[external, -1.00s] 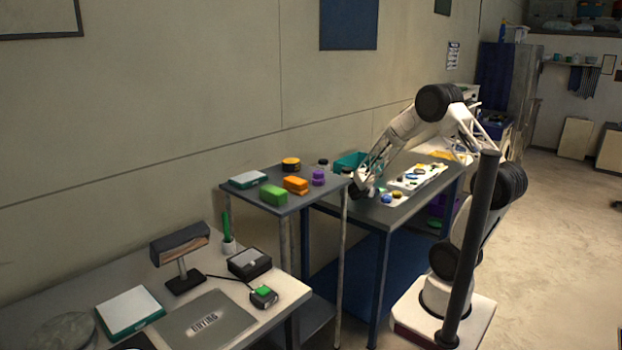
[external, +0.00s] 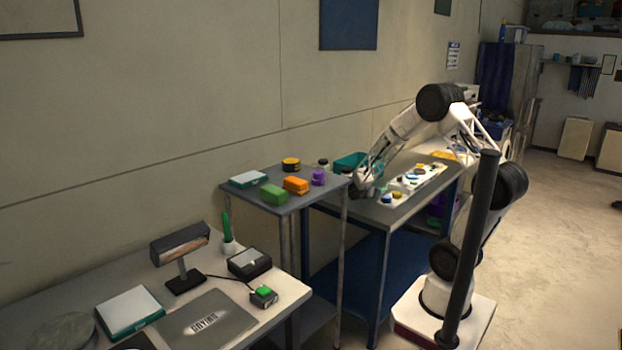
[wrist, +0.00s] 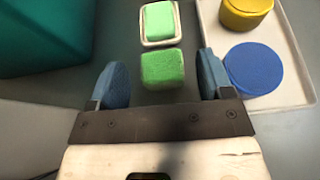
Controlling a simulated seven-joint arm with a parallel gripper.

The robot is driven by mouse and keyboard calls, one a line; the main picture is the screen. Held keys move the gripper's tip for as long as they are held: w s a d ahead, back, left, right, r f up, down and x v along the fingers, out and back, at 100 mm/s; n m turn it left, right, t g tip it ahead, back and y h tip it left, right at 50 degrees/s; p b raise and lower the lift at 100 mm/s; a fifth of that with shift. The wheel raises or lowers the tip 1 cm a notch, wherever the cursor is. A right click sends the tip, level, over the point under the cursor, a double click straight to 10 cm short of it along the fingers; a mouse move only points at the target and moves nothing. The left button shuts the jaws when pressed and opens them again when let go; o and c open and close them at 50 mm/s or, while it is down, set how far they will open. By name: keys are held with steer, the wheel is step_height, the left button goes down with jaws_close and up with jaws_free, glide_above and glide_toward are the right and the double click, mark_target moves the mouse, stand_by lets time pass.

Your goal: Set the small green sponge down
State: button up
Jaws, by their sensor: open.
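In the wrist view a small green sponge (wrist: 162,70) sits between the two blue-padded fingers of my gripper (wrist: 163,82). The fingers are spread, with a gap on each side of the sponge. Just beyond it, a lighter green block (wrist: 159,22) lies in a small cream dish (wrist: 146,42). In the external view my gripper (external: 362,187) is low over the left part of the grey table (external: 395,213). The sponge cannot be made out there.
A teal bin (wrist: 40,35) is to the left in the wrist view. A white tray (wrist: 290,75) at right holds a yellow jar (wrist: 245,12) and a blue round piece (wrist: 252,69). A side stand (external: 240,192) bears green (external: 273,194) and orange (external: 296,185) blocks.

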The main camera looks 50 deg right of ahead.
steer(key=shift+v, duration=1)
step_height(320, 180, up, 7)
